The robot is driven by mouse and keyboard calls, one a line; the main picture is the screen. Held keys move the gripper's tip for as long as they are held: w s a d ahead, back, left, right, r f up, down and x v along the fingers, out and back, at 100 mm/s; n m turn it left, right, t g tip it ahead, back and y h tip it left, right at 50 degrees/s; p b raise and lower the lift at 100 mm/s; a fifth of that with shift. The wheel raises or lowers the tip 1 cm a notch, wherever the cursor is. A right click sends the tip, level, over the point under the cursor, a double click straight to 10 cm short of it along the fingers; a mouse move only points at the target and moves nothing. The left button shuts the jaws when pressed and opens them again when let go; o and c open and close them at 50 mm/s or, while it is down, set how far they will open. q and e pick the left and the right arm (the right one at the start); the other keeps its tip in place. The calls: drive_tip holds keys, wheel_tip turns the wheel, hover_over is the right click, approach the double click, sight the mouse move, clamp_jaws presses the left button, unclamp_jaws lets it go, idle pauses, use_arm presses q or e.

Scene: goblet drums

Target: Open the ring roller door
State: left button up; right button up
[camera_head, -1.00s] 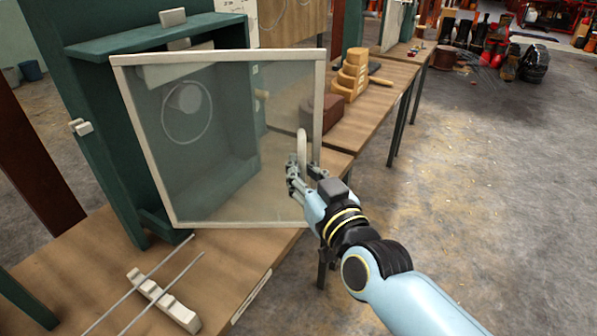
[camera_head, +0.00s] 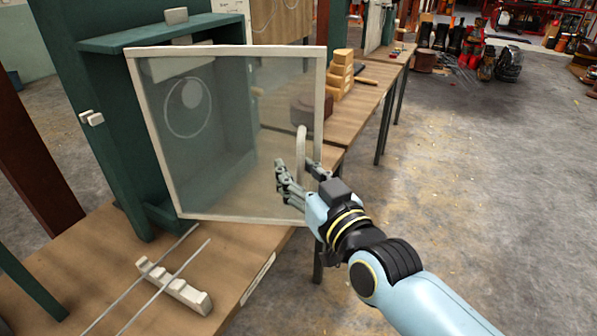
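The ring roller door is a clear panel in a pale frame (camera_head: 234,219), standing swung out from a dark green cabinet (camera_head: 95,130). Its pale curved handle (camera_head: 301,146) is at the right side of the frame. Through the panel a thin white ring (camera_head: 168,122) and a round pale piece show inside the cabinet. My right gripper (camera_head: 297,169) is at the handle's lower part, its fingers spread to either side of it. The left finger stands apart from the handle; whether the right finger touches it I cannot tell. My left gripper is not in view.
A wooden bench top (camera_head: 225,262) lies under the cabinet, with a notched pale rack (camera_head: 175,287) and two thin rods at the front left. Stepped wooden blocks (camera_head: 340,75) stand on the bench behind the door.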

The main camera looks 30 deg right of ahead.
drive_tip(key=shift+w+d+f, duration=0.1)
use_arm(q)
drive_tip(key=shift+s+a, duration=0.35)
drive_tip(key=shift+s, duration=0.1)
use_arm(e)
drive_tip(key=s, duration=1.2)
drive_tip(key=shift+a, duration=0.3)
